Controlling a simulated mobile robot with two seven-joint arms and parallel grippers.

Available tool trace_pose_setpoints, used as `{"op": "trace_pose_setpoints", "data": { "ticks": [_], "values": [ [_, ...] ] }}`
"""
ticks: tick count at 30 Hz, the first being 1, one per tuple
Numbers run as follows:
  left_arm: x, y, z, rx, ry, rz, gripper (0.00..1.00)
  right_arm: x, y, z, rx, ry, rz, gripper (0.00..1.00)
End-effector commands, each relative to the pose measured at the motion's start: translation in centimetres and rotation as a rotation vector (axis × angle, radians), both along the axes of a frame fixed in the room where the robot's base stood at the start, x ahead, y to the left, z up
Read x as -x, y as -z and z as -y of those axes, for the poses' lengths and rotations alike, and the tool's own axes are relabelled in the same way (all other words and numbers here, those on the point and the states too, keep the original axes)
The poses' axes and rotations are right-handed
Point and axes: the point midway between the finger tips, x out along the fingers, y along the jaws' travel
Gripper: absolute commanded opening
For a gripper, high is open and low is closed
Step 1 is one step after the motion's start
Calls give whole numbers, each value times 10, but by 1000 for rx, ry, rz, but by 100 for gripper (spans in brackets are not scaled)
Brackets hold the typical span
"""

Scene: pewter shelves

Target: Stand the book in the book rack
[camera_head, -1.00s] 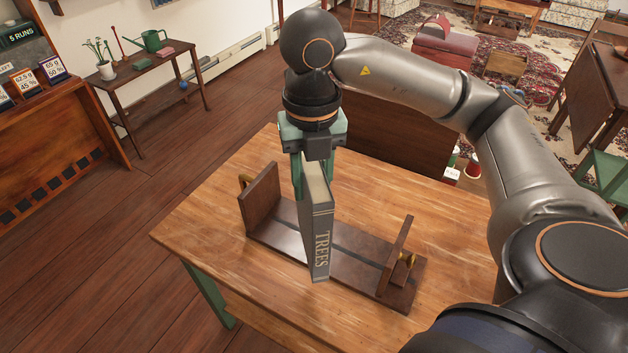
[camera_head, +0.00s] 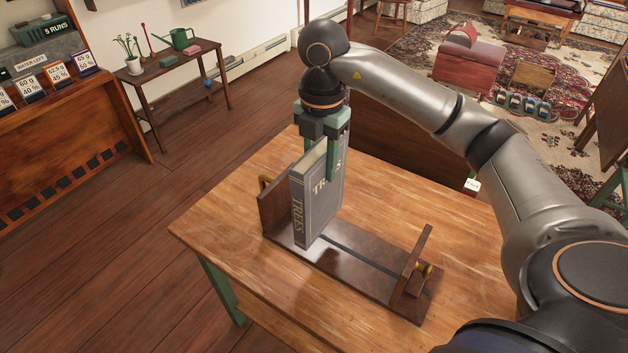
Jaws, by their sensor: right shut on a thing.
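The grey book (camera_head: 316,200) with "TREES" on its spine is upright in the head view, its spine and front cover showing. My right gripper (camera_head: 328,165) is shut on the book's upper part from above. The book rack (camera_head: 360,260) is a dark wooden base with an end board at each end, standing on the table. The book is over the rack's left part, close beside the left end board (camera_head: 273,208). I cannot tell whether its bottom edge touches the base. The right end board (camera_head: 415,258) stands apart, with bare base between. My left gripper is not in view.
The wooden table (camera_head: 225,225) has free room around the rack. A dark panel (camera_head: 400,150) stands behind the table. A side table (camera_head: 180,65) with a green watering can and a cabinet (camera_head: 60,135) are at the far left.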

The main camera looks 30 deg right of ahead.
Motion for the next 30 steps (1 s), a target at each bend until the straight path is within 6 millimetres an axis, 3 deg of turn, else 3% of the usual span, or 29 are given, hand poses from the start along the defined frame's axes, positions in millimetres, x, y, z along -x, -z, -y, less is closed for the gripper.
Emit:
{"op": "trace_pose_setpoints", "data": {
  "ticks": [3,9,16,23,30],
  "values": [
    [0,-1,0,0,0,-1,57,-17,23,5,-1,2,-4,0],
    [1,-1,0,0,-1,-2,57,-38,46,11,-3,-1,1,0],
    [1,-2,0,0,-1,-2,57,-47,58,14,-1,-1,2,0],
    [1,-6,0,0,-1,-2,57,-47,87,14,0,-2,1,0],
    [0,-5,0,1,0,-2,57,-47,88,14,0,-2,3,0]
  ]
}}
